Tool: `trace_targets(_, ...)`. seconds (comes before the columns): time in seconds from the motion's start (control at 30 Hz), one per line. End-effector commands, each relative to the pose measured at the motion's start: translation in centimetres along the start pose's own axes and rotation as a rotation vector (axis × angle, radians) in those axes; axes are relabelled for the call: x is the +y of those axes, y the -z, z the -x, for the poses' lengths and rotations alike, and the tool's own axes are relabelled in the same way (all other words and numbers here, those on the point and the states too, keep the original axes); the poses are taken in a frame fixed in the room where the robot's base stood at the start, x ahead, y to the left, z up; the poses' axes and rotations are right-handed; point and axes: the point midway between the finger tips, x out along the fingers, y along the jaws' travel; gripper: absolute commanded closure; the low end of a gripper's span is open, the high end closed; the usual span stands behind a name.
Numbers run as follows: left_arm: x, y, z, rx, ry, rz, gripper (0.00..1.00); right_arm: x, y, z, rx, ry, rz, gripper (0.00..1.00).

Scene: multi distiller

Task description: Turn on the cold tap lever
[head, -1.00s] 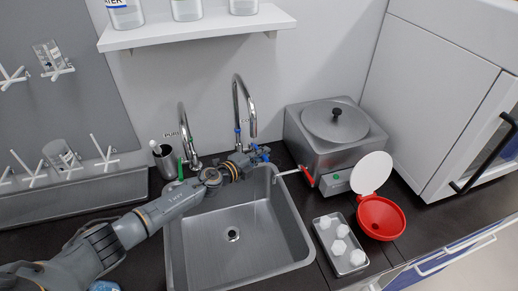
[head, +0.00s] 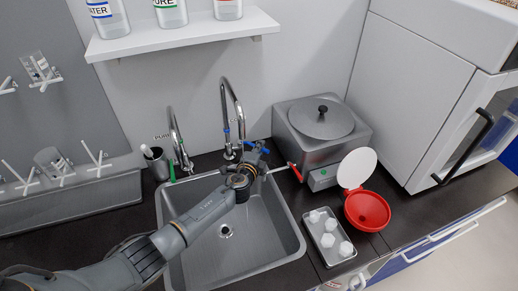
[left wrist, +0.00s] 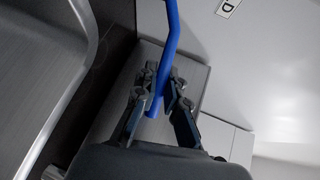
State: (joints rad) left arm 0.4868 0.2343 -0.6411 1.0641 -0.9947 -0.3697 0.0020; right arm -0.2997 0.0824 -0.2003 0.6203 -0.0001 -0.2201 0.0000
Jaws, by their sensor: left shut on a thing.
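The cold tap (head: 238,110) is a tall chrome gooseneck with a blue band, standing behind the sink (head: 231,235). Its blue lever (left wrist: 171,30) shows in the left wrist view as a bent blue rod running down between my fingers. My left gripper (head: 257,152) is beside the tap's base, at the back of the sink. In the left wrist view my left gripper (left wrist: 163,88) is shut on the blue lever. In the head view the gripper hides most of the lever. My right gripper is in no view.
A second gooseneck tap (head: 177,140) with a green lever stands left, beside a grey cup (head: 157,166). A steel distiller (head: 325,140), a red funnel (head: 367,210) and a tray (head: 340,258) of white pieces are right. Bottles stand on the shelf (head: 190,36) above.

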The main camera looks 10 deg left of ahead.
Motion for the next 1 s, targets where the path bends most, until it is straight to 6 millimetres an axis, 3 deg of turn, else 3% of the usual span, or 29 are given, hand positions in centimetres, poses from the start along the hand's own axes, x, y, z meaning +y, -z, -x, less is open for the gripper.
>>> trace_targets(0.17, 0.2, 0.0, 0.1, 0.000, -0.003, 0.000, 1.00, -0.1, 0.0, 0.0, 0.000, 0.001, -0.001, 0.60)
trace_targets(0.2, 0.2, 0.0, 0.1, 0.000, -0.003, 0.000, 0.88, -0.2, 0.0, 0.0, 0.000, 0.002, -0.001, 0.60)
trace_targets(0.3, 0.2, 0.0, 0.0, 0.000, -0.003, 0.000, 0.67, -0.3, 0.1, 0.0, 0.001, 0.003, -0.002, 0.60)
trace_targets(0.33, 0.2, 0.0, 0.0, 0.000, -0.003, 0.000, 0.66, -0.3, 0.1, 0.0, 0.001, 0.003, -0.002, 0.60)
trace_targets(0.73, 0.1, -0.1, 0.5, 0.000, 0.000, 0.000, 0.66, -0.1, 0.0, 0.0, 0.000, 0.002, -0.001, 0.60)
trace_targets(1.0, 0.2, -0.1, 4.2, 0.002, -0.001, 0.000, 0.66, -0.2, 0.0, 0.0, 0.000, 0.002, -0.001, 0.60)
